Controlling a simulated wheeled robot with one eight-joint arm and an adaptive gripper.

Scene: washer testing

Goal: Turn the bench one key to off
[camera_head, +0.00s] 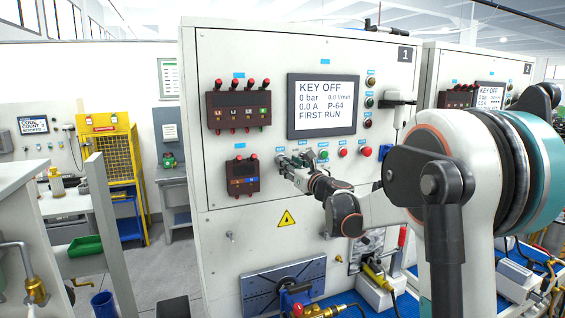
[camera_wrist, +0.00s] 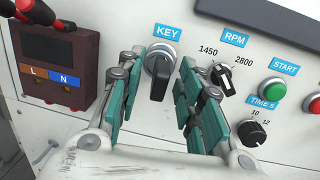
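The bench one panel (camera_head: 235,50) carries a "1" plate, and its screen (camera_head: 321,105) reads KEY OFF, 0 bar, 0.0 A, FIRST RUN. The key switch (camera_wrist: 158,80) sits under the blue KEY label in the wrist view. It has a round metal collar and a black handle that hangs almost straight down in the picture. My gripper (camera_wrist: 162,88) is open, with one teal-padded finger on each side of the key handle. Gaps show between handle and both fingers. In the head view my gripper (camera_head: 289,164) is at the panel and hides the key.
Right of the key are the RPM knob (camera_wrist: 225,80), the green START button (camera_wrist: 272,88) and the TIME S knob (camera_wrist: 252,133). The right finger is close to the RPM knob. A brown terminal box (camera_wrist: 57,60) with red plugs stands left. A second bench (camera_head: 457,65) is at right.

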